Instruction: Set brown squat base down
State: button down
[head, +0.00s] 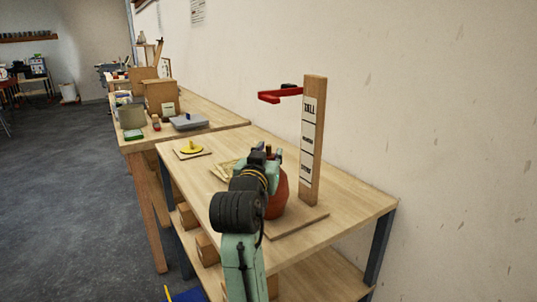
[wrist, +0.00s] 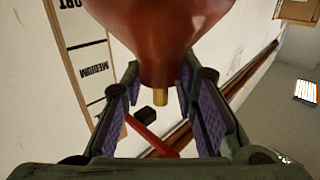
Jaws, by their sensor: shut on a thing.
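The brown squat base (head: 279,196) is a round, glossy reddish-brown body, partly hidden behind my arm in the head view. It is beside the wooden height gauge (head: 312,140) and over the gauge's footboard (head: 303,221); I cannot tell whether it touches the board. In the wrist view the base (wrist: 160,30) tapers to a narrow neck with a brass stub. My gripper (wrist: 160,82) is shut on that narrow end, its purple-padded fingers on either side. In the head view my gripper (head: 264,156) is largely hidden by my own arm.
The gauge has a red pointer (head: 282,95) jutting left near its top and printed height labels. A yellow disc piece (head: 191,148) sits on a board at the table's far left. A second bench behind holds boxes (head: 160,97) and a grey device (head: 188,121). The right table end is clear.

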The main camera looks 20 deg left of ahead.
jog(key=shift+s, duration=0.1)
jog(key=shift+f, duration=0.2)
jog(key=c, duration=1.3)
grip_release()
jog(key=shift+f, duration=0.1)
